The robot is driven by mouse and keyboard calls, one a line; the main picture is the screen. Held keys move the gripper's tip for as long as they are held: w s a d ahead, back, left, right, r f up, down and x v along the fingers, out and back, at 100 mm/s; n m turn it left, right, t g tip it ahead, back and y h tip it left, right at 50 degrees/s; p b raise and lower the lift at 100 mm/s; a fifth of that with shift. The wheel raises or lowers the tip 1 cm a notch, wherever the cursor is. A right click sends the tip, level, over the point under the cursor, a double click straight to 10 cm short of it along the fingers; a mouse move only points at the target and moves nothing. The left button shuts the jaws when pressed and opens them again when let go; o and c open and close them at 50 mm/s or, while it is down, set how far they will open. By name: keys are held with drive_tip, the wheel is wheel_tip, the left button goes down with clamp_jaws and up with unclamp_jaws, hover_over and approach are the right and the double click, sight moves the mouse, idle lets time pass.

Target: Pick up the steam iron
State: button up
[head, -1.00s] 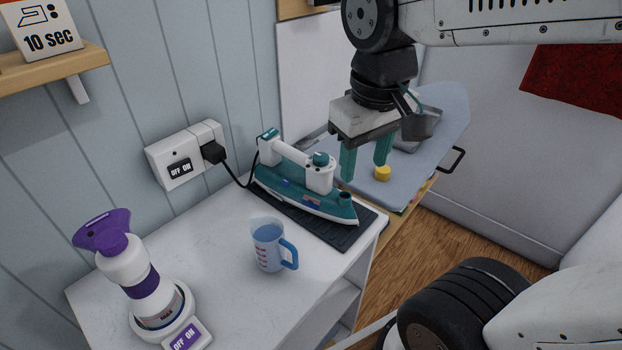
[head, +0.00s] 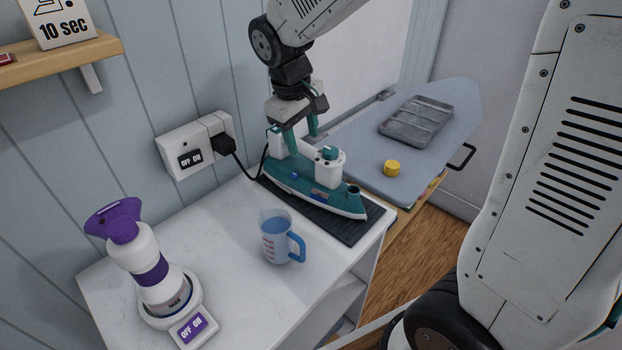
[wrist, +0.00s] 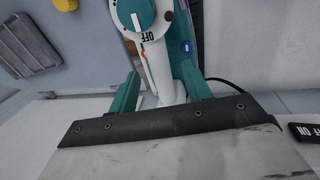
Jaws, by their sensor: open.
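The teal and white steam iron (head: 310,190) rests on a dark ribbed mat (head: 345,229) on the white counter. Its cord runs to the wall socket. My gripper (head: 301,145) is at the iron's white handle, with its teal fingers pointing down and apart. In the wrist view, the fingers of my gripper (wrist: 163,92) stand on either side of the iron's white handle (wrist: 163,78), with a gap visible at the left finger. The iron's dial (wrist: 135,12) reads OFF there. The far part of the handle is partly hidden behind the fingers.
A blue measuring jug (head: 278,238) stands in front of the iron. A purple and white spray bottle (head: 145,265) stands on a switched base at left. The ironing board (head: 440,155) at right holds a grey tray (head: 416,121) and a yellow cylinder (head: 392,168).

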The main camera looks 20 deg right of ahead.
sight(303, 144)
drive_tip(key=f, duration=0.4)
drive_tip(key=shift+w+d+f, duration=0.15)
drive_tip(key=shift+w+d, duration=0.15)
drive_tip(key=shift+d, duration=0.05)
clamp_jaws()
drive_tip(key=shift+r, duration=1.7)
drive_tip(key=shift+s+d+r, duration=0.1)
drive_tip(key=shift+s+r, duration=0.1)
drive_tip(key=s+d, duration=0.2)
drive_tip(key=s, duration=0.5)
drive_tip(key=s+d+r, duration=0.1)
drive_tip(key=s+d, duration=0.2)
drive_tip(key=s, duration=0.4)
drive_tip(key=shift+s+d+r, duration=0.15)
drive_tip(key=shift+s, duration=0.15)
